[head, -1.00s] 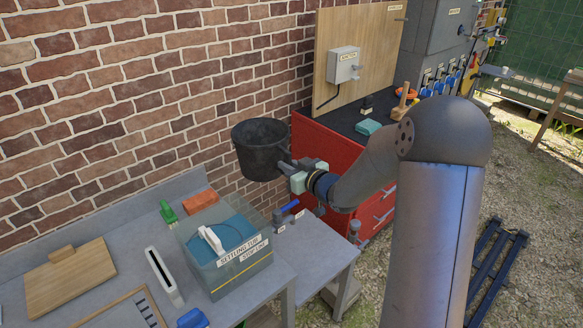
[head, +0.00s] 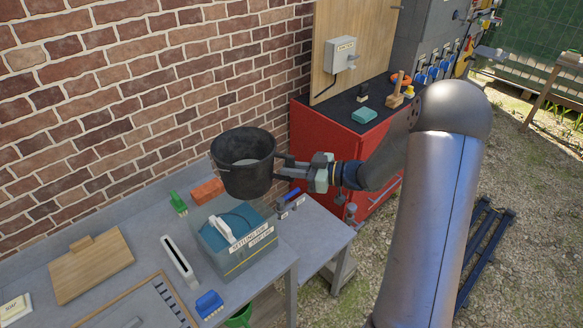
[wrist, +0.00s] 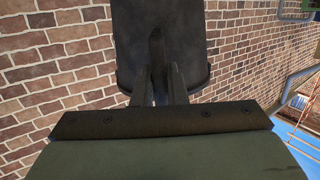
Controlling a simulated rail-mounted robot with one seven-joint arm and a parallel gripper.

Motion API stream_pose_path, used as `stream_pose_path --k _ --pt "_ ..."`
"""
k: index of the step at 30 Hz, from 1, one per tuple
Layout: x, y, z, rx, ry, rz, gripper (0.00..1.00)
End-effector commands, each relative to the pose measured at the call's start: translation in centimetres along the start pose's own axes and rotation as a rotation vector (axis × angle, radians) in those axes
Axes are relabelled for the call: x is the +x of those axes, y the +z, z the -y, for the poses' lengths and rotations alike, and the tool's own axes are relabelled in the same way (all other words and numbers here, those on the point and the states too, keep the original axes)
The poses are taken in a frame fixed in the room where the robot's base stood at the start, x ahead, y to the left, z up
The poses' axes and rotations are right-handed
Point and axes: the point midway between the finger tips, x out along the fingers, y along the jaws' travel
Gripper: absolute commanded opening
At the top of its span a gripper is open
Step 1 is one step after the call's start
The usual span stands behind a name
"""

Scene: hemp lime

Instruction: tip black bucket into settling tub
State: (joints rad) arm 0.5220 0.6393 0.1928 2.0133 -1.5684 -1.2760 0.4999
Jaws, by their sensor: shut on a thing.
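The black bucket (head: 246,172) is held up in the air, close to upright, with pale grey contents showing inside its mouth. My gripper (head: 284,168) is shut on the bucket's right side. In the wrist view the fingers (wrist: 158,85) close on a dark upright part of the bucket (wrist: 185,25). The settling tub (head: 243,257) stands on the grey bench below and in front of the bucket.
A red brick (head: 207,191) and a green brush (head: 178,203) lie behind the tub. A white channel-like piece (head: 180,262), a wooden board (head: 91,266) and a blue brush (head: 209,304) lie on the bench (head: 140,290). A red cabinet (head: 335,150) stands behind right. The brick wall is close behind.

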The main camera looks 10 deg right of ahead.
Motion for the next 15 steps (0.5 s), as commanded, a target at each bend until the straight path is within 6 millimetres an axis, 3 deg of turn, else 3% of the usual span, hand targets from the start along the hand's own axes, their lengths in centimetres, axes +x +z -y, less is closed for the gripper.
stream_pose_path --k 11,15 --pt "0.6 3.4 0.0 0.001 0.0 -0.004 0.0" --pt "0.4 2.0 -0.7 -0.17 0.025 -0.004 0.0"
